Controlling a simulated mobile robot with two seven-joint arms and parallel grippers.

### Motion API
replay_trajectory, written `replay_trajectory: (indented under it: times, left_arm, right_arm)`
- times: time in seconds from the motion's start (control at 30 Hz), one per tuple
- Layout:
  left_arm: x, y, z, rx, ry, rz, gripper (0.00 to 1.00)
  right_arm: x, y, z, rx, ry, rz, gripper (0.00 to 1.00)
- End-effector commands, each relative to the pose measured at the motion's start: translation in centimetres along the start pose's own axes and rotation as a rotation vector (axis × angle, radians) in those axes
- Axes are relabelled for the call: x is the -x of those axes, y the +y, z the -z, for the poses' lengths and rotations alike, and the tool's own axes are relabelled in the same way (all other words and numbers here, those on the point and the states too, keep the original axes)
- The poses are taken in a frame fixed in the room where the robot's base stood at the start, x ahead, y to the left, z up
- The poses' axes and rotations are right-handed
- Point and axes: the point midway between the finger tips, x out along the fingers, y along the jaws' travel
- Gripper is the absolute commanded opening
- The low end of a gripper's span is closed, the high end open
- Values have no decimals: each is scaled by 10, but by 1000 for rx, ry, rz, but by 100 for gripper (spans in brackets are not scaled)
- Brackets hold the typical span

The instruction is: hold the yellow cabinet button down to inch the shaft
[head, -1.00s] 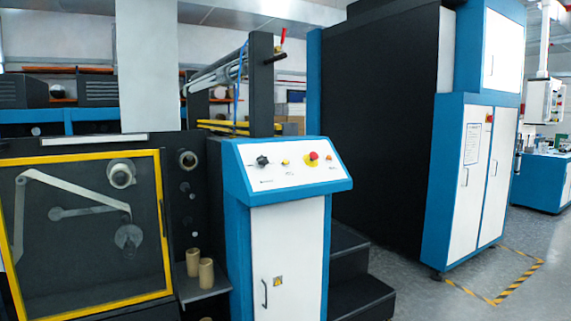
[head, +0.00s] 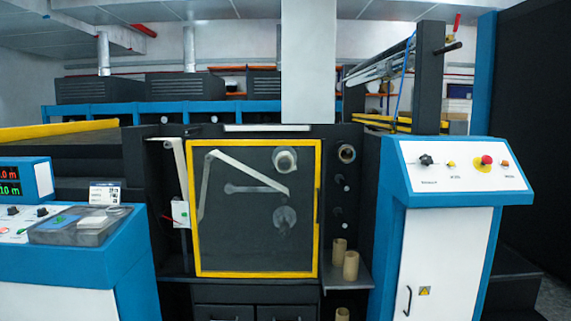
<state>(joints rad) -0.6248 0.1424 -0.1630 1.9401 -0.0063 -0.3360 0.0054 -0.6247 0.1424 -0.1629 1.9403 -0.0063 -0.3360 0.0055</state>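The control cabinet (head: 447,250) stands on the right, with a blue frame, a white door and a sloped white panel on top. On that panel a small yellow button (head: 451,164) sits between a black knob (head: 426,160) on its left and a red mushroom button (head: 487,160) on a yellow disc on its right. A small orange button (head: 504,163) is at the panel's right. A shaft cannot be clearly picked out; rollers and a web strip show behind the yellow-framed window (head: 320,210). Neither of my grippers is in view.
A blue console (head: 75,265) with red and green displays and a grey tray (head: 80,226) stands at the left. Cardboard cores (head: 351,266) stand on a dark shelf beside the cabinet. Dark steps are at the lower right.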

Motion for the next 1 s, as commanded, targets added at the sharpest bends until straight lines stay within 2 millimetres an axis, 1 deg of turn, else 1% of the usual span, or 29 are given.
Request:
replay_trajectory:
  times: [0.03, 0.23, 1.0]
  left_arm:
    - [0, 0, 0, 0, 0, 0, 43]
    - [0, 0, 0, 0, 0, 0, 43]
    - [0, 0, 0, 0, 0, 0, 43]
  right_arm:
    - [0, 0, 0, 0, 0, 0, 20]
    - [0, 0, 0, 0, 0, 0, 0]
    - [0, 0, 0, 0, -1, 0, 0]
